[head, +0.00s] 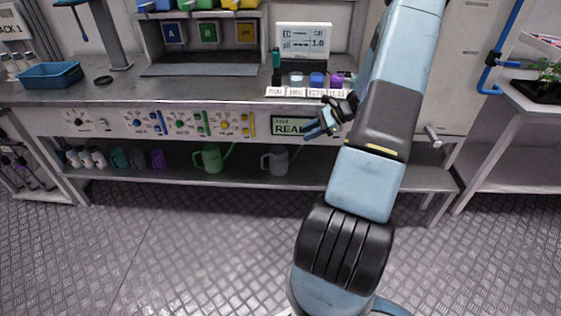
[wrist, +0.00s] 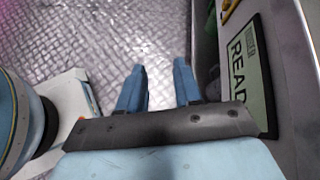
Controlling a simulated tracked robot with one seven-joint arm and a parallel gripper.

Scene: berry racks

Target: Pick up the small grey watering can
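The small grey watering can (head: 275,161) stands upright on the lower shelf under the bench, right of a green watering can (head: 211,159). Its spout points up to the right. My gripper (head: 317,124) is above and to the right of the grey can, in front of the bench's front panel and apart from the can. In the wrist view, my gripper (wrist: 160,66) has its two blue fingers spread with nothing between them.
The bench top (head: 200,92) overhangs the lower shelf (head: 240,178). Several cups, including a purple one (head: 158,159), stand left on that shelf. The sign panel (head: 291,126) is close beside my gripper and also shows in the wrist view (wrist: 248,75). The metal floor (head: 180,245) in front is clear.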

